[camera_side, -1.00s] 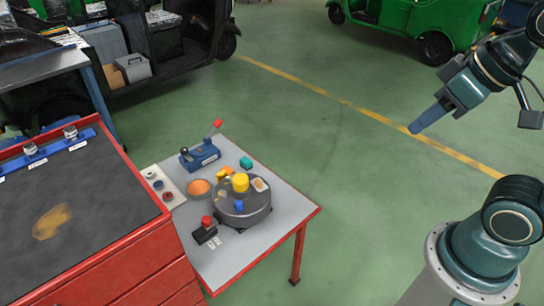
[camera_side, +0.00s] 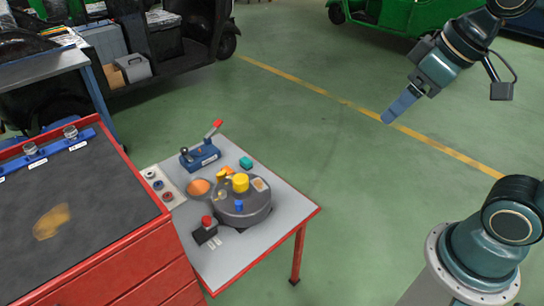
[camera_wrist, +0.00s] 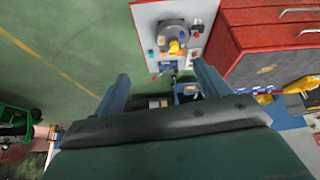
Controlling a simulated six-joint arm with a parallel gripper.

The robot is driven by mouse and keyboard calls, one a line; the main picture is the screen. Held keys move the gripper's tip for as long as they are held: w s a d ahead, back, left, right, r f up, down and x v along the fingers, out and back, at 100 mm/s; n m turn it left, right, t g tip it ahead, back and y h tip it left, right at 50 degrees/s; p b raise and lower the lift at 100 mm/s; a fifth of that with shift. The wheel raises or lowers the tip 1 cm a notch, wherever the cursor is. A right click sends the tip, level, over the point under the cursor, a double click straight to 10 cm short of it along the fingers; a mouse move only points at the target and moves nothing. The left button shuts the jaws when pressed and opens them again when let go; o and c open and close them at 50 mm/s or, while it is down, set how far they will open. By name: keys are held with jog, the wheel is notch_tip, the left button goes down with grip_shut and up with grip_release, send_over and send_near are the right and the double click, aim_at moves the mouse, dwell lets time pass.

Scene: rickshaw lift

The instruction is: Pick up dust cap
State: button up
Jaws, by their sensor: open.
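On the small table, a round dark grey turntable (camera_side: 258,210) carries a yellow cylinder (camera_side: 240,182), a small blue cylinder (camera_side: 239,205) and a pale flat piece (camera_side: 260,184). I cannot tell for certain which piece is the dust cap. The yellow piece also shows in the wrist view (camera_wrist: 173,47). My gripper (camera_side: 389,114) is open and empty, in the air right of the table and well away from it. In the wrist view the two blue fingers (camera_wrist: 160,82) stand apart, with the table beyond them.
A red workbench (camera_side: 120,268) adjoins at left. Open floor lies between table and arm.

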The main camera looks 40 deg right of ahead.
jog(key=w+a+n+g+y, duration=0.1)
jog(key=w+n, duration=0.3)
jog(key=w, duration=0.9)
jog(key=n+g+y, duration=0.3)
jog(key=n, duration=0.5)
send_over(240, 178)
jog(key=s+d, duration=0.2)
jog(key=d, duration=0.3)
notch_tip(240, 178, down, 29)
jog(key=shift+a+f, duration=0.1)
jog(key=shift+f, duration=0.1)
jog(key=shift+f, duration=0.1)
jog(key=shift+x, duration=4.2)
jog(key=shift+w+a+f, duration=0.1)
